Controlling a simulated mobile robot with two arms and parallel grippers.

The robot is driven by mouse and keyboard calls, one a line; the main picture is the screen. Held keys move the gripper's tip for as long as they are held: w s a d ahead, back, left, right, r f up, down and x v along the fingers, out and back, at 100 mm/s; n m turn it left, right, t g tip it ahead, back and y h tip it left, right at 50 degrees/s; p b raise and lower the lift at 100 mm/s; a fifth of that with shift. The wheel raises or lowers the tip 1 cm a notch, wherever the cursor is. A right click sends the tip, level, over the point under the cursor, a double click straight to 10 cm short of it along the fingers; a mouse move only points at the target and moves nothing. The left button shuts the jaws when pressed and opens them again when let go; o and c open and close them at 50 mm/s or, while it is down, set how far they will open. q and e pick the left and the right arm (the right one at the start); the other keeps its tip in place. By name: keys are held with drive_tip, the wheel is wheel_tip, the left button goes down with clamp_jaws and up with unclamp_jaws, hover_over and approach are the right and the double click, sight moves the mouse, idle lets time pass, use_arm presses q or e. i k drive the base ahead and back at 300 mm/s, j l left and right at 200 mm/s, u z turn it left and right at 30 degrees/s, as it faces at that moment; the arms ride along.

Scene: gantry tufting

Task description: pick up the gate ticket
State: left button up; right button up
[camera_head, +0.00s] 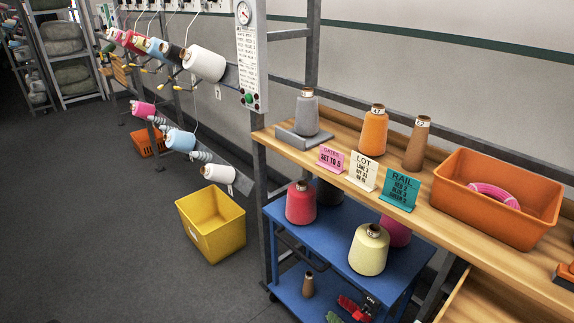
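The gate ticket (332,158) is a small pink card reading "GATES SET TO 5". It stands upright, leaning back slightly, near the front edge of the wooden shelf (436,190). A cream "LOT" card (362,171) stands just right of it, and a teal "RAIL" card (399,188) stands beyond that. Neither of my grippers shows in this view.
A grey cone on a grey stand (305,136) sits behind the ticket. An orange cone (374,132), a brown cone (417,144) and an orange bin (490,205) share the shelf. A blue cart (345,240) stands below. A yellow bin (212,222) is on the floor.

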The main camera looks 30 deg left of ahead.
sight(332, 160)
drive_tip(key=u, duration=0.7)
drive_tip(key=i+j, duration=0.15)
drive_tip(key=j, duration=0.15)
drive_tip(key=u, duration=0.05)
